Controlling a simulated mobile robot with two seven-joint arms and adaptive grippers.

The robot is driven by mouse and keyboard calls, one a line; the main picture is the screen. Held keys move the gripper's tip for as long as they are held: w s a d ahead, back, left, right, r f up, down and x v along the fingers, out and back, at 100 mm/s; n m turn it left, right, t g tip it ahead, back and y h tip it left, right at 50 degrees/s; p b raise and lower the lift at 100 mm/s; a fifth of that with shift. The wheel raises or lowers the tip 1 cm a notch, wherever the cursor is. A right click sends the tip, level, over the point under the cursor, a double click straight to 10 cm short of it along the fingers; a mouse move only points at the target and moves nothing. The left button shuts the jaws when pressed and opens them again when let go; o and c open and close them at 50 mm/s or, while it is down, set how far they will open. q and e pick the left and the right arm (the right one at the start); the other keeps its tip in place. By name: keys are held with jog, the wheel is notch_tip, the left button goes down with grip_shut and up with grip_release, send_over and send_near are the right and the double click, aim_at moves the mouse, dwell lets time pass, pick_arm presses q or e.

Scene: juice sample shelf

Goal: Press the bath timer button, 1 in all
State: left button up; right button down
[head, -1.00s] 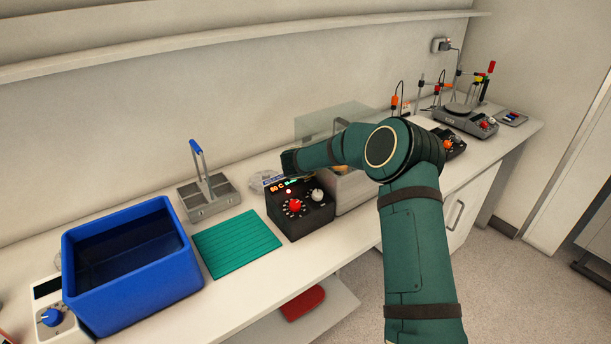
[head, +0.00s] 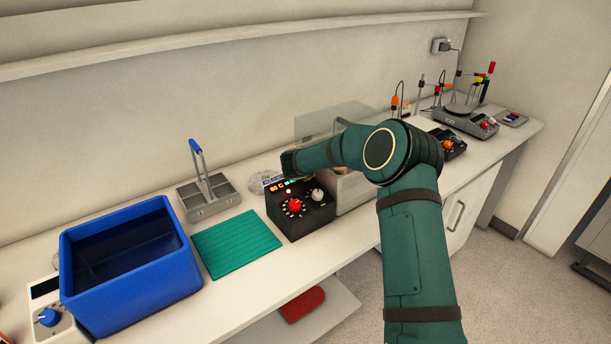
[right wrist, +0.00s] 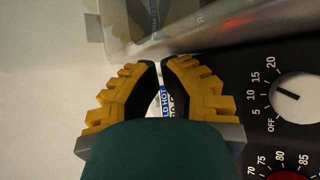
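The black bath control box (head: 313,222) stands on the bench in front of the metal bath, with a red knob (head: 295,205), a pale knob (head: 317,194) and a lit display. In the right wrist view, the pale timer knob (right wrist: 298,97) with its OFF-to-20 scale lies right of the fingers. My right gripper (right wrist: 160,64) points down close above the panel's left part, its fingertips together except for a narrow gap, holding nothing. A blue-and-white label (right wrist: 164,103) shows between the fingers. I cannot make out the timer button. My left gripper is out of view.
A teal mat (head: 236,244), a blue tub (head: 130,302) and a grey caddy (head: 208,207) stand left of the box. The bath's clear lid (head: 325,120) rises behind my right arm. More instruments (head: 466,122) stand at the far right.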

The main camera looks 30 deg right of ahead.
jog(key=shift+f, duration=0.15)
dwell(0.5)
jog(key=shift+s+r, duration=0.15)
jog(key=shift+r, duration=0.7)
jog(key=r, duration=0.2)
jog(key=s+r+p, duration=0.1)
jog(key=r, duration=0.2)
jog(key=shift+s, duration=0.2)
jog(key=shift+f, duration=0.1)
dwell(0.6)
jog(key=shift+f, duration=0.1)
